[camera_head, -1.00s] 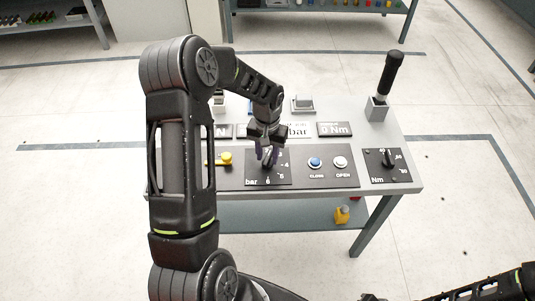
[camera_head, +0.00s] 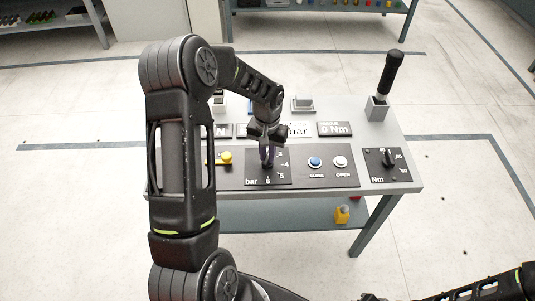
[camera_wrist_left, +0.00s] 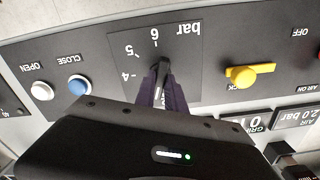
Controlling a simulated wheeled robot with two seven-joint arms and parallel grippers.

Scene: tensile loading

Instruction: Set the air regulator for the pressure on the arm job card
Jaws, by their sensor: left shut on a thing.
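The air regulator is a dark dial plate marked "bar" (camera_head: 250,181) on the sloped panel, with numbers around its knob. It also shows upside down in the left wrist view (camera_wrist_left: 185,60). My left gripper (camera_head: 267,154) points down at the plate's middle. Its purple fingers are shut on the knob (camera_wrist_left: 161,68), which is mostly hidden between them, so I cannot read its setting. A white card reading "bar" (camera_head: 299,131) stands behind the panel, its left part hidden by the gripper. An air readout (camera_wrist_left: 296,116) shows 2.0 bar. My right gripper is not visible.
A yellow lever valve (camera_head: 225,158) is left of the dial. Blue CLOSE (camera_head: 315,162) and white OPEN (camera_head: 340,162) buttons are to its right, then an Nm dial (camera_head: 388,160). A black-handled tool (camera_head: 388,78) stands at the table's back right.

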